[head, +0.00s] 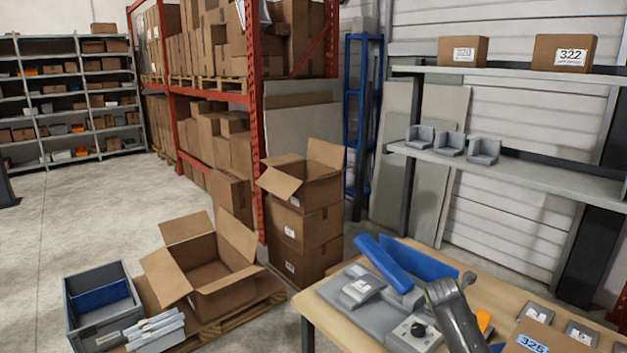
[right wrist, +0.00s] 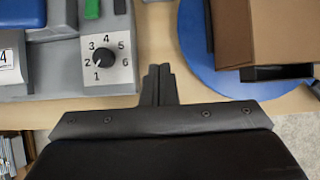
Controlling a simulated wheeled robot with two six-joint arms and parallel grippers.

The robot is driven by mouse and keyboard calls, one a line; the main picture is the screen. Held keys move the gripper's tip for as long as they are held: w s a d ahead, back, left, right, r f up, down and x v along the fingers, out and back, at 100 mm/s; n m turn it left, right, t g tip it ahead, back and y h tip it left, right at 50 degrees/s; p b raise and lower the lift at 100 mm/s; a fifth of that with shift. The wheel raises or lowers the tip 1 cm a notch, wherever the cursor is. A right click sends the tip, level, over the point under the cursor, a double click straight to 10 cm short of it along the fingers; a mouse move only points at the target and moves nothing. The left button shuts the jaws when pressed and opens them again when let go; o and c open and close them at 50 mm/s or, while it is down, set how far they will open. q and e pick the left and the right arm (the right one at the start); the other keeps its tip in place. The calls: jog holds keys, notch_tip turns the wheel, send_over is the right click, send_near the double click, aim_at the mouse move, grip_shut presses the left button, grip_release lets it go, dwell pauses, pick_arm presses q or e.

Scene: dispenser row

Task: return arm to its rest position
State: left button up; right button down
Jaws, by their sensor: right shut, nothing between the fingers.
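My right gripper (right wrist: 158,85) shows in the right wrist view, its two dark fingers closed together with nothing between them. It is over the wooden table, just right of a grey dial panel and apart from it. In the head view a dark arm link of mine (head: 455,315) reaches up from the bottom edge, beside the dial panel; its fingertips cannot be made out there. My left gripper is not in view.
The grey dispenser (head: 375,318) with blue parts and a numbered dial (right wrist: 104,58) stands close left of the right gripper. A blue disc (right wrist: 205,45) and a brown box (right wrist: 284,35) are close on its right. Open cartons (head: 215,265) stand left of the table (head: 312,312).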

jog(key=s+a+f+m+y, duration=0.1)
jog(key=s+f+m, duration=0.35)
jog(key=s, duration=0.35)
jog(key=s+a+f+m, duration=0.1)
jog(key=s+f+m, duration=0.2)
jog(key=s+m, duration=0.35)
jog(key=s+f+m+y, duration=0.1)
jog(key=s+f+m, duration=0.25)
jog(key=s, duration=0.65)
jog(key=s+a+r+m+y, duration=0.1)
jog(key=s+a+r+m, duration=0.15)
jog(key=s+m, duration=0.6)
jog(key=s+a+r+m, duration=0.1)
jog(key=s+r+m, duration=0.25)
jog(key=s, duration=1.05)
notch_tip(320, 180, down, 32)
jog(key=d+g+b, duration=0.2)
jog(key=b, duration=0.4)
jog(key=s+a+f+g+y+b, duration=0.1)
jog(key=s+f+b, duration=0.2)
jog(key=s+f, duration=1.2)
notch_tip(320, 180, down, 4)
jog(key=shift+a+r+b, duration=0.1)
jog(key=shift+a+b, duration=0.1)
jog(key=shift+b, duration=0.2)
